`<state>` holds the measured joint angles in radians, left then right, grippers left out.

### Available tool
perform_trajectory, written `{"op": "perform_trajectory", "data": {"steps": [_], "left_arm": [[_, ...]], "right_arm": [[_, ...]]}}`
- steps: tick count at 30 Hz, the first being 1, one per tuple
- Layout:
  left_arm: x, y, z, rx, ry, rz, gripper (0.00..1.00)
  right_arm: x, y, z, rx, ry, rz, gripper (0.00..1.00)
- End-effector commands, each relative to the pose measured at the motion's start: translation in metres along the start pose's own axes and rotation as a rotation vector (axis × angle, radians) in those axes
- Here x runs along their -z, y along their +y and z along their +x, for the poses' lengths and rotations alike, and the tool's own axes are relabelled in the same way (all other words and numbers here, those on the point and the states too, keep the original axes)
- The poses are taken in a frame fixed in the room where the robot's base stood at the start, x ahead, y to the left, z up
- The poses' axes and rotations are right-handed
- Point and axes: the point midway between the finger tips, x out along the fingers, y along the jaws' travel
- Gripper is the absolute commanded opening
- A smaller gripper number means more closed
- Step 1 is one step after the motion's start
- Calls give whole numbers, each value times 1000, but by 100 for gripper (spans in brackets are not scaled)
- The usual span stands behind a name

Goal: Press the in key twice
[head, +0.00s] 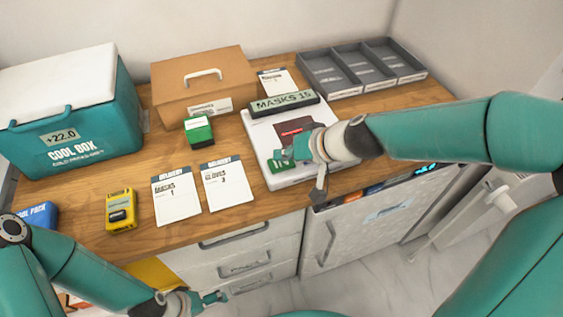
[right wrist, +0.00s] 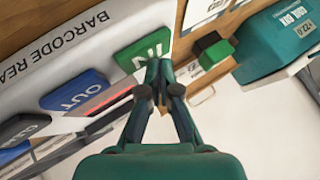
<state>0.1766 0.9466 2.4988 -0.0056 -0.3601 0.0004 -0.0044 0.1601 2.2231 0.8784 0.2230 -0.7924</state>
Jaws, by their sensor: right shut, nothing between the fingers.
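The green in key (right wrist: 143,50) is marked "IN" in the right wrist view; in the head view its visible part (head: 276,164) lies at the panel's front left. It sits on the white barcode reader (head: 262,150), whose display (head: 284,103) reads "MASKS 15". My right gripper (head: 287,154) is shut and empty, over the key in the head view. In the right wrist view its fingertips (right wrist: 160,65) overlap the key's lower edge; I cannot tell whether they touch it. My left gripper (head: 222,297) is low in front of the drawers, its fingers too small to judge.
Beside the in key are a blue "OUT" key (right wrist: 75,89) and a dark key (right wrist: 22,131).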

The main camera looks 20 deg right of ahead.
Motion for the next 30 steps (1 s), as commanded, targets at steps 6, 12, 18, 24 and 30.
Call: {"op": "perform_trajectory", "data": {"steps": [6, 12, 18, 24, 30], "left_arm": [[0, 0, 0, 0, 0, 0, 100], [0, 0, 1, 0, 0, 0, 100], [0, -1, 3, 0, 0, 0, 100], [0, -2, 5, 0, 0, 0, 100], [0, -3, 8, 0, 0, 0, 100]], "right_arm": [[0, 0, 0, 0, 1, 0, 0], [0, 0, 0, 0, 0, 0, 0], [-1, 1, 2, 0, 1, 0, 0], [-2, 2, 3, 1, 1, 1, 0], [-3, 3, 5, 1, 0, 0, 0]]}}
